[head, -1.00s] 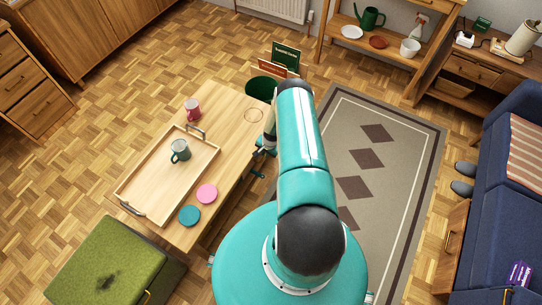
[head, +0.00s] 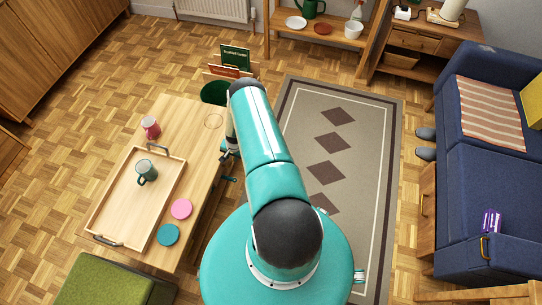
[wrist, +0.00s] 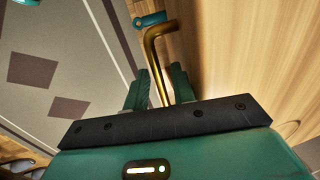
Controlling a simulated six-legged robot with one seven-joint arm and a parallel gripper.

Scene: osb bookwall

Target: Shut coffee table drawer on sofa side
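The light wood coffee table (head: 205,135) stands left of my arm in the head view. Its sofa side faces right, and my arm hides much of that side. My gripper (head: 226,155) is at this side, low by the table edge. In the wrist view, a bent brass handle (wrist: 157,50) stands out beside a pale wood face (wrist: 235,50). The green fingers of my gripper (wrist: 160,88) are apart, one on each side of the handle. A gap shows by the left finger; contact at the right finger is unclear. How far the drawer stands out cannot be told.
A green pouf (head: 105,283) is in front. The rug (head: 335,215) lies between table and blue sofa (head: 485,190), largely clear.

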